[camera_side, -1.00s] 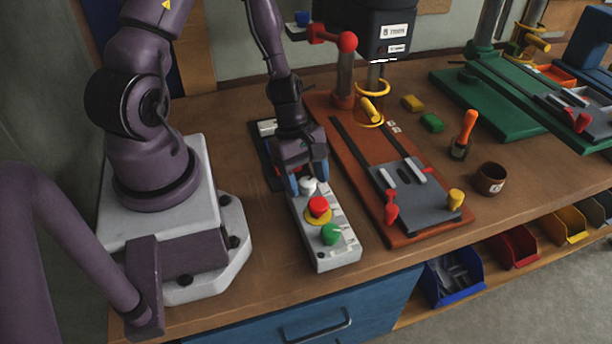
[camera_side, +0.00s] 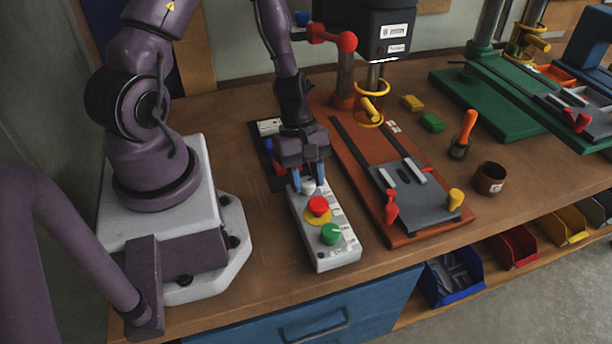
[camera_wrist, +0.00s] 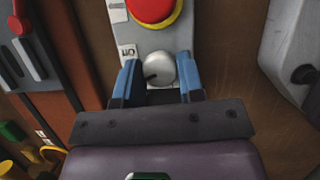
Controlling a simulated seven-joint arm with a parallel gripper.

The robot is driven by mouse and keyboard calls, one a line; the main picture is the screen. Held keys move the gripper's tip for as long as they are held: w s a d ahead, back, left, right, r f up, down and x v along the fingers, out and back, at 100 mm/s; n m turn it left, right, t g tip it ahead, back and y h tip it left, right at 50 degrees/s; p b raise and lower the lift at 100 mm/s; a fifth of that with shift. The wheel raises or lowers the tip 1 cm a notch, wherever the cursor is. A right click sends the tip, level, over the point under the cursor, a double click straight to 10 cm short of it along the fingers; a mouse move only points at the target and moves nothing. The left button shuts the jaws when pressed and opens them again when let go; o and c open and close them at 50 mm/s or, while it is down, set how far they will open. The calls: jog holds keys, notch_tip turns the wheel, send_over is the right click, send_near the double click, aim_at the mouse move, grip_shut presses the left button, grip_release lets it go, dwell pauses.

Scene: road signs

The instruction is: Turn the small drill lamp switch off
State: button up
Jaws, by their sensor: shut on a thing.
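A pale grey control box (camera_side: 335,254) lies on the bench in front of the small drill with the orange-brown base. At its far end is a silver-white round knob (camera_side: 308,188), which also shows in the wrist view (camera_wrist: 160,67). A dark pointer mark on the knob faces lower left in the wrist view. My gripper (camera_side: 309,182) is over that end of the box, its blue fingers shut on the knob from both sides; the wrist view shows them too (camera_wrist: 158,74). A small white label (camera_wrist: 127,51) sits beside the knob. The lamp's light is not clearly visible.
A red button (camera_side: 318,205) on a yellow ring and a green knob (camera_side: 330,234) share the box. The drill base (camera_side: 372,205) stands close on the right. A dark panel (camera_side: 262,150) lies behind. Bare bench is left of the box.

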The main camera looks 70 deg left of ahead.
jog(key=m+g, duration=0.2)
jog(key=m, duration=0.3)
jog(key=shift+w+m, duration=0.15)
jog(key=shift+m, duration=0.15)
jog(key=shift+m+g+y, duration=0.5)
jog(key=shift+m+g, duration=0.3)
jog(key=shift+m, duration=1.2)
jog(key=o, duration=0.9)
jog(key=shift+d, duration=0.1)
